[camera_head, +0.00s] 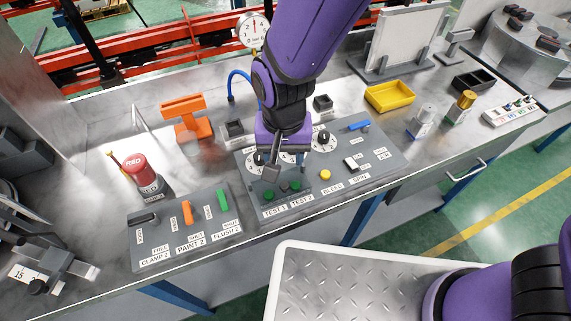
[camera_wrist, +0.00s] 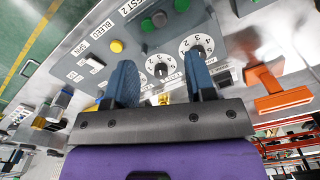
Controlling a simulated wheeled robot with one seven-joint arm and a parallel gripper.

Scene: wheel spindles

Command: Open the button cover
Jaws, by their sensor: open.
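The button cover (camera_head: 297,199) looks like a smoky see-through box over the two green buttons labelled TEST 1 (camera_head: 268,194) and TEST 2 (camera_head: 295,186), at the front of a grey control panel (camera_head: 243,165). In the wrist view the green buttons show at the top edge (camera_wrist: 148,24), and the cover's outline is faint there. My gripper (camera_head: 283,165) points down just behind the cover, over the dials. In the wrist view its two blue fingers (camera_wrist: 158,62) stand apart with nothing between them. I cannot tell whether a finger touches the cover.
Dials (camera_wrist: 197,47) lie below and between the fingers. A yellow BLEED button (camera_head: 325,174) and a white SPIN switch (camera_head: 351,163) sit right of the cover. An orange stand (camera_head: 186,112) is behind.

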